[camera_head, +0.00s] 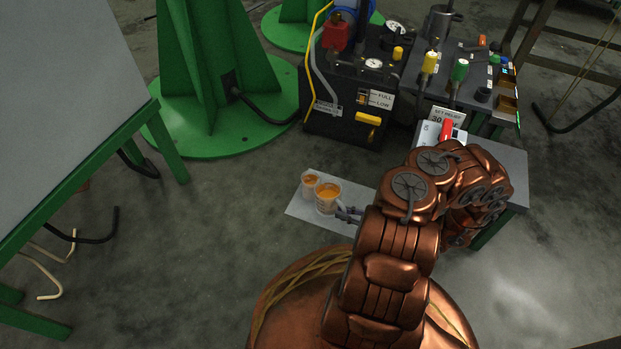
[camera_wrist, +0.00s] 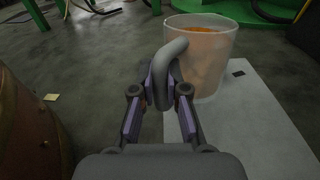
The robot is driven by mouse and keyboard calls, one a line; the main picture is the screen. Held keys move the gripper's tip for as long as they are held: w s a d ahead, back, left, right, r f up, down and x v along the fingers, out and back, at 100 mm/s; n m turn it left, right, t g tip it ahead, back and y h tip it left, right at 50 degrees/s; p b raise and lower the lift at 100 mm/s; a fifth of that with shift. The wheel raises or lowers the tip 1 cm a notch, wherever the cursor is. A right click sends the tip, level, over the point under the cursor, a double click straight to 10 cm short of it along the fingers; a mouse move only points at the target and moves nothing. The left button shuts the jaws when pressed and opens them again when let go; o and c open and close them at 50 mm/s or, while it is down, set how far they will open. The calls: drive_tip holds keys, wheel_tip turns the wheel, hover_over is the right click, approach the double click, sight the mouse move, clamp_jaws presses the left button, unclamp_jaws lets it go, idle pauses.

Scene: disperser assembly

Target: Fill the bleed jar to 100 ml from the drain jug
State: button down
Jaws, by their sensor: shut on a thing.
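The drain jug (camera_head: 328,198) is a pale, translucent vessel with orange liquid in it, upright at the white sheet. In the wrist view the jug (camera_wrist: 205,65) stands straight ahead, its grey loop handle (camera_wrist: 172,65) between my fingers. My gripper (camera_wrist: 162,95) is shut on that handle; in the head view my gripper (camera_head: 350,214) reaches it from the right. Whether the jug's base touches the sheet I cannot tell for sure. The bleed jar (camera_head: 310,184) is a smaller clear vessel just behind and left of the jug, also with orange liquid. Its marks are too small to read.
The white sheet (camera_head: 300,213) lies on the grey floor. A dark pump unit (camera_head: 345,120) with a yellow handle stands behind. A green column base (camera_head: 215,130) is at the back left, a grey bench (camera_head: 510,165) at the right. Floor left of the sheet is open.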

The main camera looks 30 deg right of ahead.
drive_tip(key=shift+s+f+t, duration=0.3)
drive_tip(key=shift+f, duration=0.3)
drive_tip(key=shift+n, duration=0.3)
drive_tip(key=shift+s, duration=0.1)
